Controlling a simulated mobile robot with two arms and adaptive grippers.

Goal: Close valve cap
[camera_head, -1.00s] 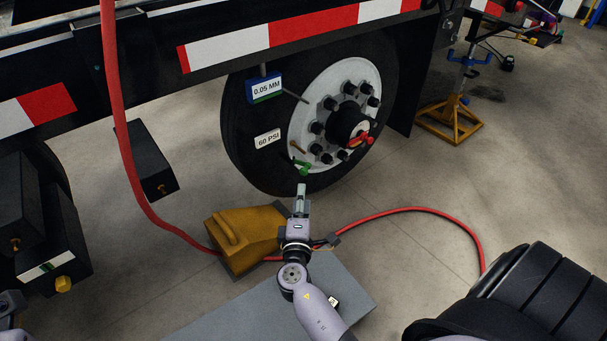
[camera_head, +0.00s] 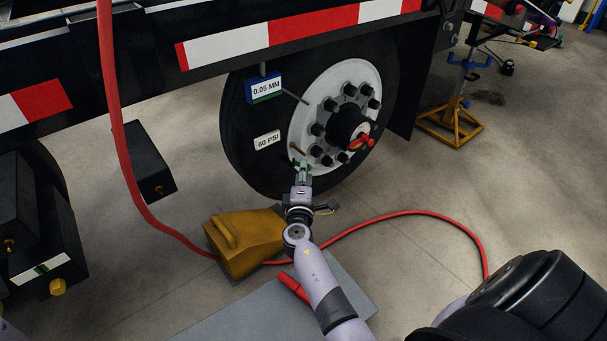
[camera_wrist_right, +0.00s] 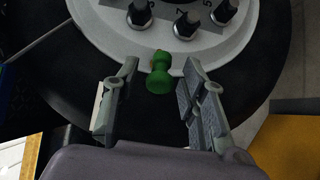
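The green valve cap (camera_wrist_right: 159,72) shows in the right wrist view at the lower edge of the white wheel hub. My right gripper (camera_wrist_right: 162,84) is open, with one fingertip on each side of the cap and a visible gap to both. In the head view, the right gripper (camera_head: 302,174) is at the lower rim of the wheel (camera_head: 243,149) and mostly hides the cap. I cannot tell whether the cap is seated on its stem. My left gripper is not in view.
A yellow wheel chock (camera_head: 245,243) stands on the floor left of my right arm. A red hose (camera_head: 420,212) runs behind the arm. A red object (camera_head: 292,287) lies on a grey board (camera_head: 245,318). A yellow jack stand (camera_head: 452,122) is at the right.

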